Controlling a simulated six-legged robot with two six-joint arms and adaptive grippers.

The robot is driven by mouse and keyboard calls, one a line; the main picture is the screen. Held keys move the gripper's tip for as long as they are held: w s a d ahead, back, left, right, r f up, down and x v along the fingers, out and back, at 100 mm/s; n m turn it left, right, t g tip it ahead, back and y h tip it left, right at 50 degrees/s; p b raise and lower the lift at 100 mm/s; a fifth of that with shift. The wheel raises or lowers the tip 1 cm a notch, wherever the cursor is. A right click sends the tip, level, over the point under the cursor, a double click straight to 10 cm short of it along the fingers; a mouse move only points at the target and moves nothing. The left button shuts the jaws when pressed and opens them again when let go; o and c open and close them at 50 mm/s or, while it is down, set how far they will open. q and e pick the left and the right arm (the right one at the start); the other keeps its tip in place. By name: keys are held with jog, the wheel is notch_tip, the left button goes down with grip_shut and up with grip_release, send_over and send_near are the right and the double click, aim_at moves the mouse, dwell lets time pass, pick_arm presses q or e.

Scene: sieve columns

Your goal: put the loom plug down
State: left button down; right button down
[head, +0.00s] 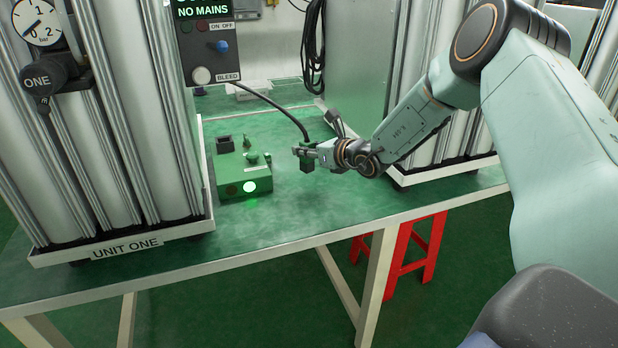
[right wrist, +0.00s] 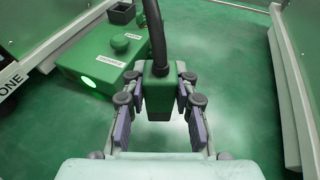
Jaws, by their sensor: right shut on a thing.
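The loom plug (right wrist: 158,92) is a green block with a black cable (right wrist: 154,35) rising from its top. In the right wrist view it sits between the two finger pads of my right gripper (right wrist: 160,108), which is shut on it. In the head view my right gripper (head: 304,155) holds the plug (head: 306,164) over the green bench, to the right of the green box. Whether the plug touches the bench top is hard to tell. My left gripper is not in view.
Unit one's columns (head: 110,120) stand at the left, more columns at the right. The bench top (head: 300,205) is bare in front. A red stool (head: 420,250) is below.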

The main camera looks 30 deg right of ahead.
aim_at(310, 168)
jog(key=shift+w+a+f, duration=0.1)
jog(key=shift+a+f, duration=0.05)
jog(key=shift+f, duration=0.55)
jog(key=shift+a+f, duration=0.15)
jog(key=shift+a, duration=0.2)
jog(key=f, duration=0.1)
jog(key=f+b, duration=0.1)
jog(key=f, duration=0.1)
jog(key=shift+d+f, duration=0.3)
jog(key=shift+d, duration=0.05)
jog(key=shift+f, duration=0.1)
jog(key=shift+a+r, duration=0.2)
jog(key=shift+r, duration=0.05)
jog(key=shift+s, duration=0.25)
jog(key=shift+f+b, duration=0.2)
jog(key=shift+b, duration=0.15)
jog(key=c, duration=1.5)
grip_release()
jog(key=shift+d+f, duration=0.1)
jog(key=shift+d, duration=0.05)
jog(key=o, duration=0.3)
jog(key=shift+w, duration=0.15)
jog(key=shift+o, duration=0.7)
